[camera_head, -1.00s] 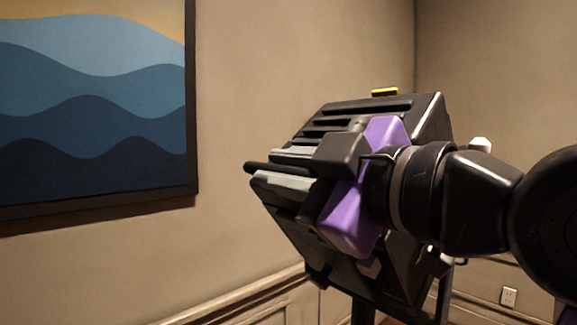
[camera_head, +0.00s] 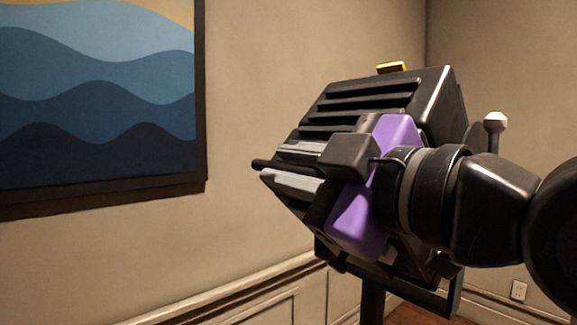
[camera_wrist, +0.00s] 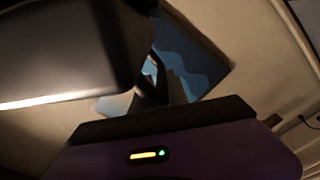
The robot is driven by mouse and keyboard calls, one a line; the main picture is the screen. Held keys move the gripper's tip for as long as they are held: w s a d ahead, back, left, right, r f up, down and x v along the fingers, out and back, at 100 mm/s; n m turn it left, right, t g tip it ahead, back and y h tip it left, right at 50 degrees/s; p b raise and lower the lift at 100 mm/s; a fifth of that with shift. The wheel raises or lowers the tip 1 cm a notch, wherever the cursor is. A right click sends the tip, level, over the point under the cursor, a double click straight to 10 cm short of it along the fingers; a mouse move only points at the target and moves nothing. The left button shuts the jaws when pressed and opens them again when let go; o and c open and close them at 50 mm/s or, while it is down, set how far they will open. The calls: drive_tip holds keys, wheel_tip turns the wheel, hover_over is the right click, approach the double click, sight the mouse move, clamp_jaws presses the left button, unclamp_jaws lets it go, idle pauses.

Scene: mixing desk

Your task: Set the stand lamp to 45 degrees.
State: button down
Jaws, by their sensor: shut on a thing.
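The stand lamp (camera_head: 378,97) is a black boxy head with ridged fins, tilted on a dark post (camera_head: 372,301). A yellow piece (camera_head: 391,67) sits on its top edge, and a knob with a pale tip (camera_head: 495,120) shows at its right side. My gripper (camera_head: 288,172), with a purple body and grey fingers, reaches in from the right and is shut at the lamp's left edge, on a dark bar-like part. My arm hides part of the lamp's near side. In the wrist view the lamp's dark body (camera_wrist: 70,50) fills the upper left.
A framed wave picture (camera_head: 95,105) hangs on the wall at left. A wall outlet (camera_head: 518,290) is low at the right. The wall's lower panelling (camera_head: 250,300) runs behind the lamp. Open space lies between the lamp and the picture.

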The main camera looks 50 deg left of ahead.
drive_tip(key=shift+s+a+f, duration=0.15)
drive_tip(key=shift+s+f, duration=0.05)
drive_tip(key=shift+f, duration=0.45)
drive_tip(key=c, duration=1.5)
unclamp_jaws()
drive_tip(key=shift+o, duration=0.5)
drive_tip(key=shift+w, duration=0.1)
drive_tip(key=shift+w+r, duration=0.1)
drive_tip(key=shift+r, duration=0.2)
drive_tip(key=d, duration=0.8)
drive_tip(key=shift+s+b, duration=0.3)
drive_tip(key=shift+d, duration=0.1)
